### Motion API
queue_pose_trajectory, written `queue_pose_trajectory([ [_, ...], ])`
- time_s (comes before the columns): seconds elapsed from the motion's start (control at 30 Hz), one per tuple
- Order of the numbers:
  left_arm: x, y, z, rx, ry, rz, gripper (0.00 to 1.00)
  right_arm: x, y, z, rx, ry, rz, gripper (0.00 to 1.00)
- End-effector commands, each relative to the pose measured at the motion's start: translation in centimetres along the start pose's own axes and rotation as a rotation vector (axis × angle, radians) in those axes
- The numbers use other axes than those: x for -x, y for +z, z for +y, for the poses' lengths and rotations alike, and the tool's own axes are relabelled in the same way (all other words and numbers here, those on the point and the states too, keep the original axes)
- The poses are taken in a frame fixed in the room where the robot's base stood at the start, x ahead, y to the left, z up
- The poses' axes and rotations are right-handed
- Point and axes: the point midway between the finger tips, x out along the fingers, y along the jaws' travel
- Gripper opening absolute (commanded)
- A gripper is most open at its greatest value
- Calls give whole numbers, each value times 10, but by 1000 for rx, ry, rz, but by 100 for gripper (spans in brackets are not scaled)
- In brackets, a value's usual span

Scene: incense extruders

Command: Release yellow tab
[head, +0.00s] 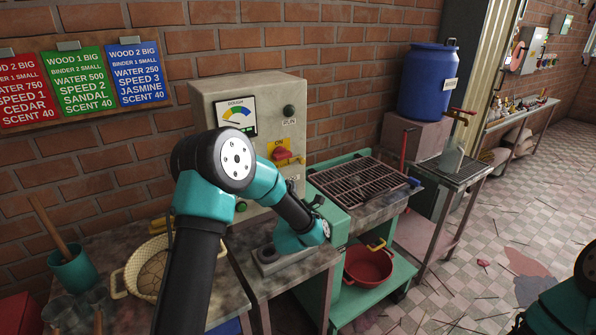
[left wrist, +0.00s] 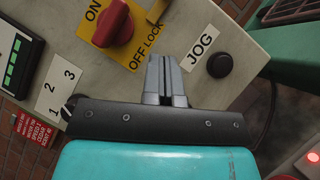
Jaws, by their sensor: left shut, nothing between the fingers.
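A small yellow tab (head: 376,244) shows at the edge of the teal machine, above a red basin; I cannot tell its exact shape. Another yellow piece, a plate (head: 283,155), lies behind the red rotary switch (head: 288,158) on the control box. In the left wrist view the red switch (left wrist: 112,22) is at the top, with a black JOG button (left wrist: 220,65) to its right. My left gripper (left wrist: 166,60) is shut and empty, in front of the panel between them. In the head view its fingers cannot be made out beyond my wrist. My right gripper is out of view.
The grey control box (head: 225,100) stands against the brick wall. A wire rack (head: 365,185) lies on the machine's right side. The red basin (head: 368,266) sits on a lower shelf. A woven basket (head: 150,268) and a teal mug (head: 75,268) stand left.

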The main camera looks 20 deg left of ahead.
Motion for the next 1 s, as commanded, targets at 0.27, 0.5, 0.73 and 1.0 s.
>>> queue_pose_trajectory([
  [0.27,-46,5,0,1,1,-2,0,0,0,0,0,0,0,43],
  [0.5,-65,25,0,0,-1,-1,0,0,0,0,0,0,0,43],
  [0.73,-68,29,0,0,-1,0,0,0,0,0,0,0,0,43],
  [1.0,-69,26,0,-2,1,5,0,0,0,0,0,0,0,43],
])
